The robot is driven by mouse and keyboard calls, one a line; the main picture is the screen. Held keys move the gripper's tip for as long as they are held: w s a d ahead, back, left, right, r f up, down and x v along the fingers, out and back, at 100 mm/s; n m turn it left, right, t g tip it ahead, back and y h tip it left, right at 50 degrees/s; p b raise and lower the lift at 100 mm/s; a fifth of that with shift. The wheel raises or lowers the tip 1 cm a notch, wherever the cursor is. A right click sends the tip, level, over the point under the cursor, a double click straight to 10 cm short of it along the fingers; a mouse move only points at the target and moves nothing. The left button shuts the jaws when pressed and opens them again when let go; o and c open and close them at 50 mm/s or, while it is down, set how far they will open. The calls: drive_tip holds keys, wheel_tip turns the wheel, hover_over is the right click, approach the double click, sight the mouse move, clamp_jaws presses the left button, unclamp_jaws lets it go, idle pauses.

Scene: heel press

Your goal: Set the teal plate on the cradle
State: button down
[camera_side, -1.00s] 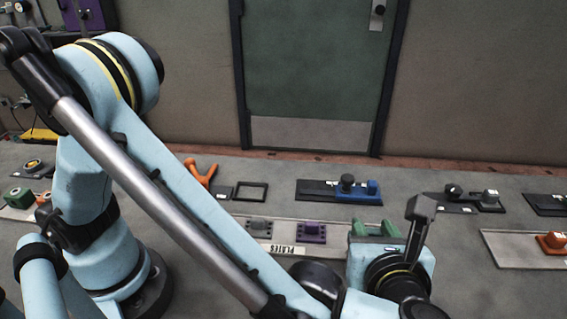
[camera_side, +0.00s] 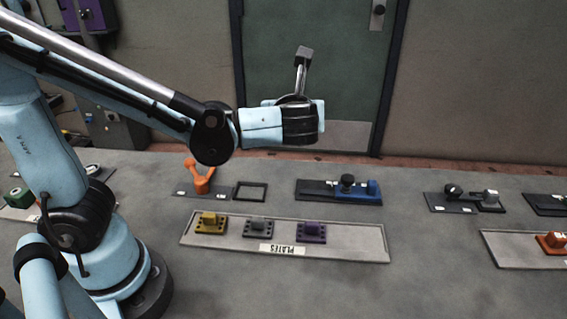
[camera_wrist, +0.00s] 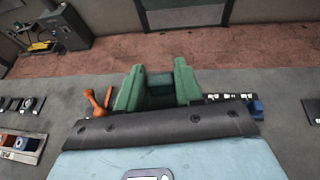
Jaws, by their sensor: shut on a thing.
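In the wrist view, my gripper (camera_wrist: 160,76) shows as two green fingers shut on a darker teal piece, the teal plate (camera_wrist: 160,88). Much of the plate is hidden by the fingers and the dark wrist edge. An orange forked piece (camera_side: 200,179) on a dark base looks like the cradle, though I cannot be sure. It stands at the left back of the table, apart from the gripper, and also shows left of the fingers in the wrist view (camera_wrist: 97,103).
The PLATES tray (camera_side: 345,252) holds yellow (camera_side: 210,223), grey (camera_side: 258,228) and purple (camera_side: 311,232) plates; its right end is bare. A black square frame (camera_side: 250,199) and a blue-and-black fixture (camera_side: 357,190) stand behind it. More fixtures stand at the right.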

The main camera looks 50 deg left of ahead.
drive_tip(key=shift+w+a+r+m+t, duration=0.2)
drive_tip(key=shift+w+r+m+t, duration=0.05)
drive_tip(key=shift+r+m+t, duration=0.05)
drive_tip(key=r+m+t+h, duration=0.2)
drive_tip(key=r+h, duration=0.1)
drive_tip(key=w+r+m+t+h, duration=0.1)
drive_tip(key=r+m+h, duration=0.1)
drive_tip(key=r+m, duration=0.1)
drive_tip(key=shift+w+r+m+t+h, duration=0.2)
drive_tip(key=shift+m+t+h, duration=0.1)
drive_tip(key=shift+t+h, duration=0.1)
drive_tip(key=shift+s+d+r+m+h, duration=0.1)
drive_tip(key=shift+d+r+m+h, duration=0.15)
drive_tip(key=shift+r+m+h, duration=0.35)
drive_tip(key=d+f+n+g+y, duration=0.1)
drive_tip(key=d+f+n+y, duration=0.1)
drive_tip(key=d+f, duration=0.6)
drive_tip(key=d+f+n+g+y, duration=0.1)
drive_tip(key=d+f+n+y, duration=0.2)
drive_tip(key=d, duration=0.9)
drive_tip(key=s+d+f+n+g+y, duration=0.1)
drive_tip(key=s+d+f, duration=0.3)
drive_tip(key=s+f, duration=0.2)
drive_tip(key=shift+d+f, duration=0.15)
drive_tip(key=shift+d, duration=0.05)
